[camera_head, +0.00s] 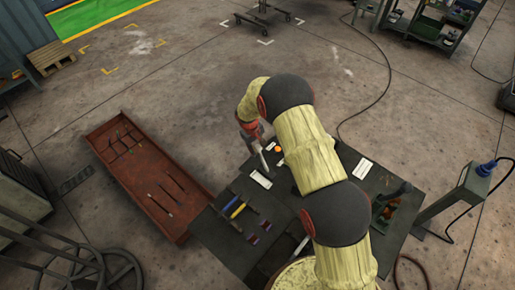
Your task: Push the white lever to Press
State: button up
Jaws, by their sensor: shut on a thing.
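A dark table (221,252) stands below my arm. My gripper (263,158), small and partly hidden by its own red wrist, points down over the table's far left part. It is shut on a slim pale rod (265,164), which may be the white lever; the picture is too small to be sure. A white plate (260,180) lies just below the gripper, and another white plate (363,168) lies right of my arm. Any "Press" marking is unreadable. An orange round thing (278,149) sits right of the gripper. My arm hides the middle of the table.
Several hand tools, including a yellow-handled one (238,210), lie on the table's left side. A dark green bin (383,214) stands at the right. A rusty red tray (105,168) lies left, and a grey post (455,196) stands right. Open concrete floor lies beyond the table.

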grip_shut()
dwell(0.4)
